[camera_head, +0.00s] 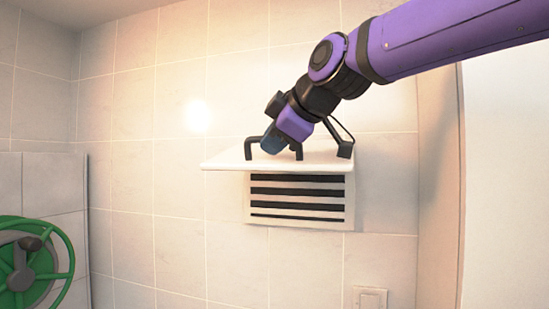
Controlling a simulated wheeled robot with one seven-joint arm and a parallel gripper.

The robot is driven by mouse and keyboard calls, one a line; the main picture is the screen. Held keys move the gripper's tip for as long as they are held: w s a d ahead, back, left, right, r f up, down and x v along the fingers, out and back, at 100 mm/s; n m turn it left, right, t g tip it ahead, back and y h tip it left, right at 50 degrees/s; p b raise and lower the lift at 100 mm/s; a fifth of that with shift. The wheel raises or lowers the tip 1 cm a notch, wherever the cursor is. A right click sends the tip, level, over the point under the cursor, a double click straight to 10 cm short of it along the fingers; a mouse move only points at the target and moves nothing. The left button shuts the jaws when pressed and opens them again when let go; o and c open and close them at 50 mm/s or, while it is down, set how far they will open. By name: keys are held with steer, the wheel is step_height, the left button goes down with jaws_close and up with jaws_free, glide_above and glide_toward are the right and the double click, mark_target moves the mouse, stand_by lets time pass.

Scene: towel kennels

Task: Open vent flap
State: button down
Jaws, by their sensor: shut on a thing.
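The vent flap (225,162) is a white panel that sticks out nearly level from the tiled wall, above the slotted vent (300,215). The vent's dark horizontal slots show below the flap. A dark handle (252,146) stands up from the flap's upper face. My gripper (273,143) reaches down to it from the upper right and is shut on the handle. The fingertips hide part of the handle's middle, so their exact hold is hard to see.
A green wheel (40,262) with a dark knob is at the lower left, in front of a tiled partition (60,190). A light switch (370,299) is low on the wall, right of the vent. A pale vertical edge (440,180) stands at the right. The wall left of the flap is clear.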

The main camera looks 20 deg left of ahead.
steer(key=shift+w+d+r+m+g, duration=0.15)
steer(key=shift+r+m+g, duration=0.2)
steer(key=shift+r, duration=0.6)
steer(key=shift+w+r+m+g, duration=0.15)
steer(key=shift+r+g, duration=0.3)
steer(key=shift+r, duration=0.5)
steer(key=shift+h, duration=0.3)
steer(key=c, duration=1.1)
jaws_free()
steer(key=v, duration=1)
steer(key=shift+d+r, duration=0.2)
steer(key=shift+d, duration=0.1)
